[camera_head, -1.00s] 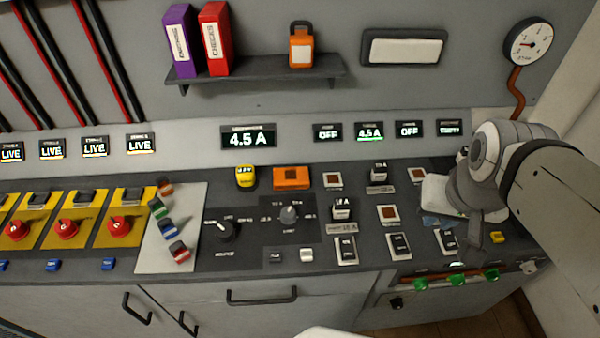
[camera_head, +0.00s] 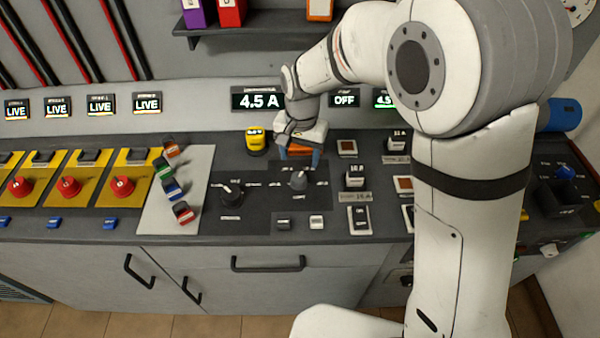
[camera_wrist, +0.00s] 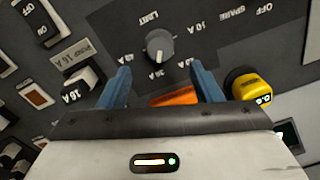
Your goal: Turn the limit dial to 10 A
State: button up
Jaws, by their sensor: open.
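The limit dial (camera_head: 299,181) is a grey round knob on a dark panel. In the wrist view the dial (camera_wrist: 159,46) appears upside down, with LIMIT printed beside it and a pale pointer mark on its lower side in the picture, toward the labels there. A 10 A label (camera_wrist: 209,26) lies to its right in that view. My gripper (camera_head: 299,161) is open and empty, just behind and above the dial. In the wrist view its two blue fingers (camera_wrist: 160,70) are spread, with the dial ahead of the gap and not between them.
A yellow button (camera_head: 256,140) and a black selector knob (camera_head: 231,191) are to the left. A black rocker block (camera_head: 355,176) is to the right. The main display (camera_head: 259,97) reads 4.5 A.

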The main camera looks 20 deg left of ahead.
aim_at(299, 177)
notch_tip(299, 177, down, 8)
jog(key=shift+a+r+p, duration=0.1)
jog(key=shift+r+p, duration=0.1)
jog(key=shift+p, duration=0.2)
jog(key=shift+c, duration=0.3)
jog(key=c, duration=0.9)
